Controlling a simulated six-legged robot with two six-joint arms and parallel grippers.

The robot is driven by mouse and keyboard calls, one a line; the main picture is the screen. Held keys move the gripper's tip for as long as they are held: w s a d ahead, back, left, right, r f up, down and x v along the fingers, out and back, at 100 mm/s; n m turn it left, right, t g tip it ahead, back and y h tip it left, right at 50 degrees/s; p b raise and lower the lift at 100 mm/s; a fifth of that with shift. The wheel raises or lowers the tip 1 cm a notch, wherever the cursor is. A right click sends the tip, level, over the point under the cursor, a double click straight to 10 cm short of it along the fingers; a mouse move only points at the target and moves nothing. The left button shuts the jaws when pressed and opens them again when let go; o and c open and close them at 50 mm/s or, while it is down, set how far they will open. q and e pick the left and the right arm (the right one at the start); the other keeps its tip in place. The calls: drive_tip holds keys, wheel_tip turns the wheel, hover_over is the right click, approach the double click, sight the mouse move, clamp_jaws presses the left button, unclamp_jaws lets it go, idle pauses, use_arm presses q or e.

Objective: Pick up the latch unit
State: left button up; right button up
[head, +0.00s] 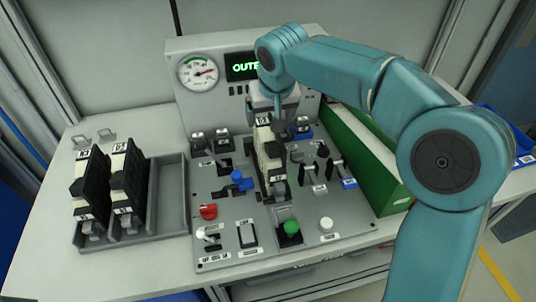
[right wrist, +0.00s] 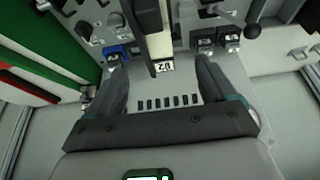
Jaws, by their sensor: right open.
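A latch unit (head: 268,155), black and beige with a small white label on top, stands in the middle of the grey control panel (head: 345,215). My right gripper (head: 277,112) is open at the back end of this unit. In the right wrist view the labelled end of the unit (right wrist: 163,67) lies between the two spread fingers, with gaps on both sides. The arm and gripper hide part of the panel behind. Two similar latch units (head: 90,185) (head: 128,178) stand side by side in a grey tray (head: 172,200) at the left. My left gripper is out of view.
A gauge (head: 198,72) and a green-lettered display (head: 242,66) stand behind the panel. Blue, red, green and black knobs and levers surround the standing unit closely. A green bin (head: 355,150) is at the right. The tray's right part is empty.

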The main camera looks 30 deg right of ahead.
sight(269, 136)
drive_tip(key=x, duration=0.6)
drive_tip(key=shift+f, duration=0.45)
drive_tip(key=shift+w+d+f, duration=0.2)
drive_tip(key=shift+d+f, duration=0.05)
drive_tip(key=shift+f, duration=0.3)
drive_tip(key=p+x, duration=0.1)
drive_tip(key=x, duration=0.4)
drive_tip(key=shift+s+d, duration=0.1)
drive_tip(key=shift+s, duration=0.05)
drive_tip(key=shift+s+r, duration=0.1)
drive_tip(key=shift+c, duration=0.3)
clamp_jaws()
